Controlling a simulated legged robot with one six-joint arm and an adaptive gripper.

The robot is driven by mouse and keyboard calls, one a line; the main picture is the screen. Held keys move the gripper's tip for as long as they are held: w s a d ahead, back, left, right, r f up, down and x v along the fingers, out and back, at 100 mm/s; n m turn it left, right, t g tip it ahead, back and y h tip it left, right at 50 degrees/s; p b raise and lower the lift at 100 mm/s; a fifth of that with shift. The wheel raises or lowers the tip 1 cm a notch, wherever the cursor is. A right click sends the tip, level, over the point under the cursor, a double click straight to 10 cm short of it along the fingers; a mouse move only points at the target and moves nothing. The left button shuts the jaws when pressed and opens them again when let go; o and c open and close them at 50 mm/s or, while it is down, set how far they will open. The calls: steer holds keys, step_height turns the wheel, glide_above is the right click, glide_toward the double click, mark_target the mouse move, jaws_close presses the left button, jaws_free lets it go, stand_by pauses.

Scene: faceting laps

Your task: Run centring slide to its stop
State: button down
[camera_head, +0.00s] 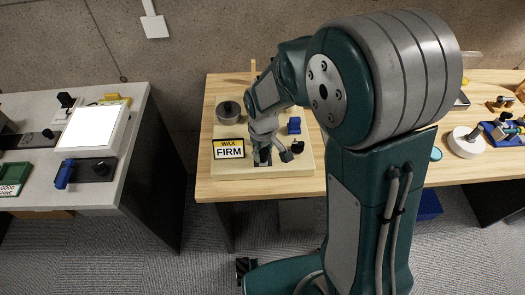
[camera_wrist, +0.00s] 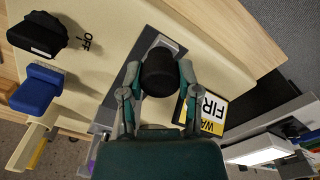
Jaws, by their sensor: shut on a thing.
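The centring slide shows in the wrist view as a black rounded knob (camera_wrist: 160,74) on a dark track with a grey edge, set in a cream base (camera_wrist: 95,88). My gripper (camera_wrist: 160,78) has a finger on each side of the knob and is shut on it. In the head view my gripper (camera_head: 266,152) is low over the front part of the cream base (camera_head: 222,133), beside the "WAX FIRM" sign (camera_head: 229,149). The arm and fingers hide most of the slide there. I cannot tell how far along its track the knob stands.
On the same base are a grey round pot (camera_head: 229,110), a blue block (camera_head: 294,126) and a black knob (camera_head: 297,147), marked "OFF" in the wrist view. The wooden table (camera_head: 207,189) holds more tools at right. A separate left bench (camera_head: 137,125) carries a bright panel (camera_head: 93,127).

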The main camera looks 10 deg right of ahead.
steer(key=shift+c, duration=1.5)
jaws_free()
step_height(320, 180, up, 12)
steer(key=shift+w+f, duration=0.1)
steer(key=s+d+r+m+t, duration=0.2)
steer(key=s+d+r+m, duration=0.1)
steer(key=s, duration=0.5)
steer(key=s+d+r+m+t, duration=0.3)
steer(key=s+d+r, duration=0.3)
steer(key=s+d, duration=0.1)
steer(key=shift+s+r+m+t, duration=0.2)
steer(key=shift+s+m+t, duration=0.1)
steer(key=shift+s, duration=0.2)
